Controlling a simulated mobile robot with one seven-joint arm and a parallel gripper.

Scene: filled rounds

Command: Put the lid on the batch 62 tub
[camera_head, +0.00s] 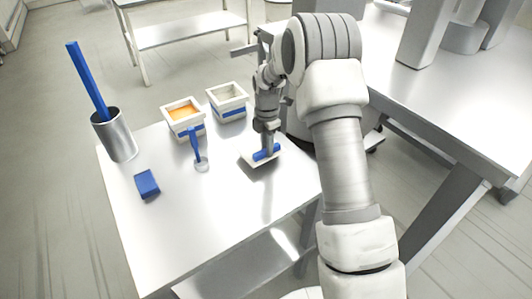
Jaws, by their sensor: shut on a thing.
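Two square white tubs stand at the back of the small steel table: an open one with orange contents (183,112) and, to its right, one with pale contents or an empty inside (228,98) and a blue band on its front. I cannot read a batch number on either. A white square lid (257,162) with a blue handle is at the table's right side, in front of the tubs. My gripper (266,150) points down over it and is shut on its blue handle. I cannot tell whether the lid touches the table. The fingertips are small and partly hidden.
A blue upright tool (196,146) on a pale round foot stands in front of the orange tub. A steel cylinder (116,138) holding a long blue bar stands at left. A blue block (147,184) lies at front left. The table's front middle is clear.

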